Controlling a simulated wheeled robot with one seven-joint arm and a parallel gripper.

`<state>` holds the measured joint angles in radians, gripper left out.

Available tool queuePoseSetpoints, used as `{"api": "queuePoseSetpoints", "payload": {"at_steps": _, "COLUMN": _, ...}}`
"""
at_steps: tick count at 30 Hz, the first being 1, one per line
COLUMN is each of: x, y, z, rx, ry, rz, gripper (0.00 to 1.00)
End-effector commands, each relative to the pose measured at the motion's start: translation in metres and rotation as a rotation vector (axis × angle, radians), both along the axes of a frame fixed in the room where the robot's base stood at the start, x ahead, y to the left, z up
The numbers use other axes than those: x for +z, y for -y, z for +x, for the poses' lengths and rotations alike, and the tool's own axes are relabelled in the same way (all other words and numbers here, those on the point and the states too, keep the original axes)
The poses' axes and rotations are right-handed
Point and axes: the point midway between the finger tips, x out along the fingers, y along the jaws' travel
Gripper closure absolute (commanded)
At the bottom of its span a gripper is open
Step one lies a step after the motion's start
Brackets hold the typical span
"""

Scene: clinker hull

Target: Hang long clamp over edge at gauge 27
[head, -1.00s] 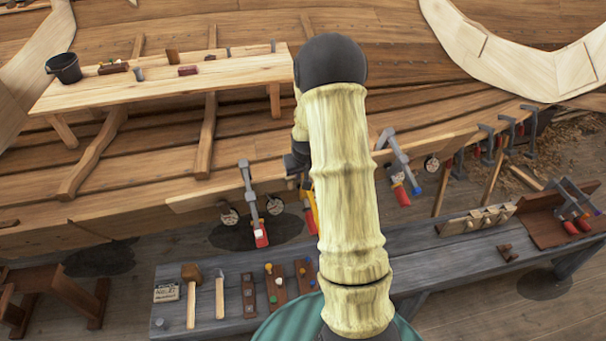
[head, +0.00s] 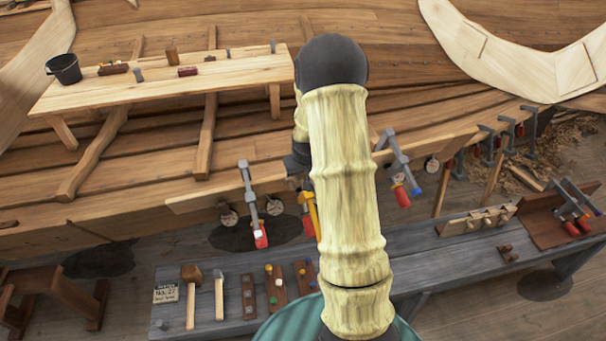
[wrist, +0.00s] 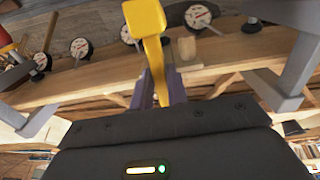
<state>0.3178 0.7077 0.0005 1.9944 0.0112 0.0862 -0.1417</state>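A yellow clamp (wrist: 148,20), probably the long clamp, stands in the middle of the wrist view. Its bar runs down between the purple-grey fingers of my gripper (wrist: 165,90), which look closed on it. In the head view part of the yellow clamp (head: 311,216) shows just left of my arm, by the hull's plank edge (head: 345,165). My gripper is mostly hidden there behind my arm. Round gauges (wrist: 199,15) sit along the edge; another is in the head view (head: 275,205). Their numbers are too small to read. I cannot tell whether the clamp touches the edge.
Grey clamps with red handles hang on the edge to the left (head: 250,195) and right (head: 399,165) of my gripper. A grey bench (head: 400,262) with mallets, blocks and a small card (head: 166,293) stands in front. A plank table (head: 170,84) stands behind.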

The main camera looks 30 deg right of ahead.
Motion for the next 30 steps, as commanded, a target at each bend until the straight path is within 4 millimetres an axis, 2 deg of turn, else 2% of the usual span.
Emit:
{"api": "queuePoseSetpoints", "payload": {"at_steps": 1, "x": -0.017, "y": -0.003, "z": -0.008, "rx": 0.002, "ry": -0.032, "rz": 0.012, "gripper": 0.62}}
{"api": "queuePoseSetpoints", "payload": {"at_steps": 17, "x": -0.018, "y": -0.011, "z": -0.008, "rx": 0.014, "ry": -0.035, "rz": 0.016, "gripper": 0.62}}
{"api": "queuePoseSetpoints", "payload": {"at_steps": 23, "x": -0.009, "y": -0.012, "z": -0.011, "rx": 0.015, "ry": -0.034, "rz": 0.016, "gripper": 0.62}}
{"api": "queuePoseSetpoints", "payload": {"at_steps": 30, "x": 0.023, "y": -0.011, "z": -0.021, "rx": 0.008, "ry": -0.022, "rz": 0.011, "gripper": 0.62}}
